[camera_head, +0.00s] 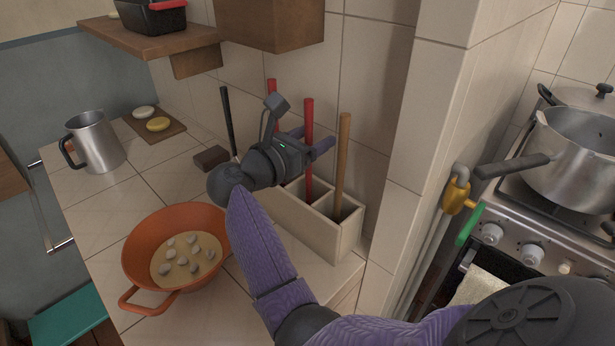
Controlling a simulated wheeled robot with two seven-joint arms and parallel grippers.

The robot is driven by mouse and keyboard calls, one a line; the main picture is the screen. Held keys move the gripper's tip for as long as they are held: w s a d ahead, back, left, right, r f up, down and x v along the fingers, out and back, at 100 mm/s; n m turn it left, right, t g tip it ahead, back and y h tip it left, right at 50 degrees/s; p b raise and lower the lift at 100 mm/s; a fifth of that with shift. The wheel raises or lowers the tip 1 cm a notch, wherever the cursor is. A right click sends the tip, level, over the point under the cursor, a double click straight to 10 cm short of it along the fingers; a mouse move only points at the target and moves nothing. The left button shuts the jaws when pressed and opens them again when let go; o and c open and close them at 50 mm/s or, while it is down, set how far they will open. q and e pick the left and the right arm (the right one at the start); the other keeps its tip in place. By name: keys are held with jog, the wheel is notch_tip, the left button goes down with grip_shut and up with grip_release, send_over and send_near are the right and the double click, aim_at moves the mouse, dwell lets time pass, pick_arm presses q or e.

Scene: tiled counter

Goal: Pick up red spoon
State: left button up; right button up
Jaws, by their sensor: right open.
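A long red handle (308,117), likely the red spoon, stands upright in a pale divided utensil holder (318,232) by the tiled wall. A second red handle (271,88) shows farther back and is mostly hidden by my right gripper. The lower ends of both are hidden. My left gripper is not in view.
A wooden handle (342,160) stands at the right in the holder, and a black-handled utensil (229,120) at its left. An orange pan (140,247) sits in front. A metal mug (95,141) stands left. A wooden shelf (150,42) hangs above. A stove with a pot (570,160) is right.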

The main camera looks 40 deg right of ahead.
jog(key=shift+d, duration=0.5)
grip_shut()
jog(key=shift+a+r, duration=0.1)
